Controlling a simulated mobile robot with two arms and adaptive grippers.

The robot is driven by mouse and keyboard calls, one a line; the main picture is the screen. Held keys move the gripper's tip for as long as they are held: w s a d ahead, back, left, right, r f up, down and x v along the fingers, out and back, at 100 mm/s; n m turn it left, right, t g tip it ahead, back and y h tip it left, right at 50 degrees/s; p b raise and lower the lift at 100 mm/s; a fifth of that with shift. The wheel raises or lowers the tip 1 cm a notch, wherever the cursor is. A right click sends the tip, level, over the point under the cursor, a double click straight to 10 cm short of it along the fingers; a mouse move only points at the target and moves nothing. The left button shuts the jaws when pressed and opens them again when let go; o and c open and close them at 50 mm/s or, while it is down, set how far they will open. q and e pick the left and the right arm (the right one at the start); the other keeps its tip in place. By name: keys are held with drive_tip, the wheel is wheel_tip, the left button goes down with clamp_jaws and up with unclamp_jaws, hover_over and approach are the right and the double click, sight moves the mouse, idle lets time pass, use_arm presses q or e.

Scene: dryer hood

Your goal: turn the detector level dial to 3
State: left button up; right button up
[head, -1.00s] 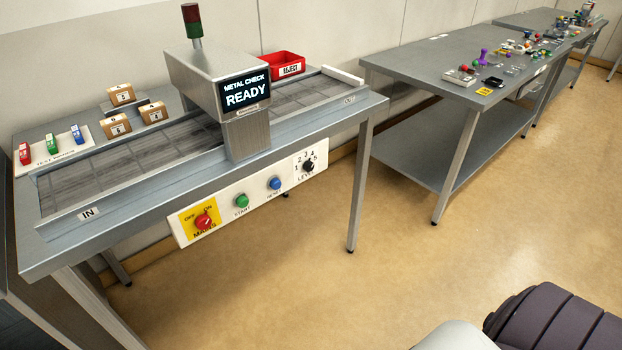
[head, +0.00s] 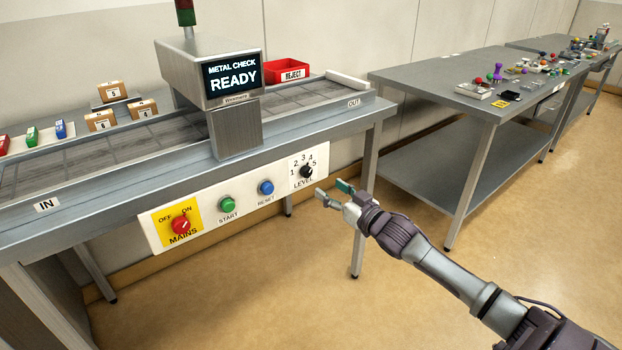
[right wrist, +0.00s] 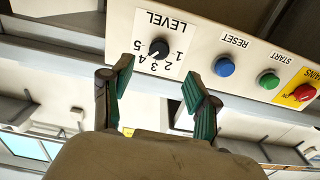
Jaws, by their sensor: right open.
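The level dial (head: 306,171) is a small black knob on the white control panel under the conveyor's right end, with 1 to 5 printed around it. In the right wrist view the dial (right wrist: 158,48) appears upside down, just beyond and between the fingertips. Its pointer mark is too small to read surely. My right gripper (head: 331,190) is open and empty, in front of the panel, slightly right of and below the dial. Its green-padded fingers (right wrist: 157,82) are apart and do not appear to touch the knob. My left gripper is not in view.
On the same panel are a blue reset button (head: 266,187), a green start button (head: 226,203) and a red mains knob (head: 180,225). The detector screen (head: 232,78) reads READY. A second table (head: 440,72) stands at the right. The floor before the panel is clear.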

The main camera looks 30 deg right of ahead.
sight(308, 174)
drive_tip(key=w, duration=0.6)
drive_tip(key=w+b, duration=0.1)
drive_tip(key=w, duration=0.2)
drive_tip(key=shift+a, duration=0.3)
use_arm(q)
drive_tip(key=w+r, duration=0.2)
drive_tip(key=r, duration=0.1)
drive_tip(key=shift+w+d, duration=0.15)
use_arm(e)
clamp_jaws()
